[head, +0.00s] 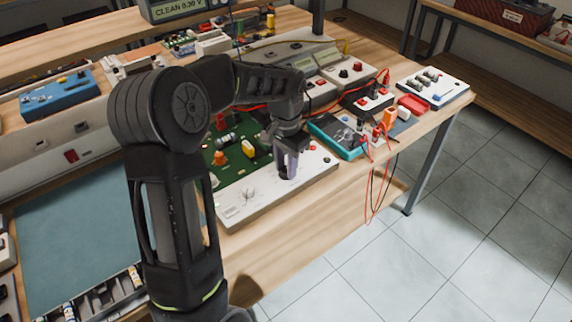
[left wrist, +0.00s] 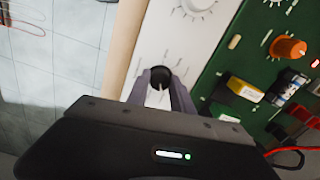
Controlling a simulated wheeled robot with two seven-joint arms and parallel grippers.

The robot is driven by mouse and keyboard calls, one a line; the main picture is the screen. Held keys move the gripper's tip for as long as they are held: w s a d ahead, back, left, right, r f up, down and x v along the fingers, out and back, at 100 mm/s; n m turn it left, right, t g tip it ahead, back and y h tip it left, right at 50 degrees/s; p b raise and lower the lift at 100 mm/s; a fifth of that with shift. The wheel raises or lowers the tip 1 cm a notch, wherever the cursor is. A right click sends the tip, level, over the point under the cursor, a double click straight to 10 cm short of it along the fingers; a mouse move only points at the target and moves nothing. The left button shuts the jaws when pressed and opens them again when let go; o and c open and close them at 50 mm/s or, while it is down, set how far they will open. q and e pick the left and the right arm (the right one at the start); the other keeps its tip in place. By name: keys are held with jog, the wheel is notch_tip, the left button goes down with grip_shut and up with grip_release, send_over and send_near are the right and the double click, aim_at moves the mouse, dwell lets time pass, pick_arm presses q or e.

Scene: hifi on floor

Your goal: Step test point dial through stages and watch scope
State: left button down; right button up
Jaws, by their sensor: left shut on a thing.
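The white front panel (head: 255,204) of a hi-fi unit with a green circuit board (head: 236,177) lies on the bench. My left gripper (head: 288,168) reaches down onto the panel. In the left wrist view its fingers (left wrist: 160,82) are shut around a dark round dial knob (left wrist: 159,76), with scale marks beside it. In the head view the gripper hides this knob. A scope-like display (head: 178,11) at the top reads "CLEAN 0.30 V". My right gripper is in neither view.
Another knob with a marked scale (head: 245,196) sits on the panel's left part. A teal meter (head: 338,135) with red leads hanging over the bench edge stands to the right. A blue box (head: 60,94) and teal mat (head: 78,240) are left. Tiled floor (head: 440,220) is clear.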

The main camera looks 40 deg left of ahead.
aim_at(286, 169)
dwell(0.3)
pick_arm(q)
jog(key=c, duration=1.1)
grip_release()
jog(key=shift+r, duration=0.15)
notch_tip(286, 169, up, 8)
jog(key=shift+f, duration=0.2)
jog(key=shift+f, duration=0.1)
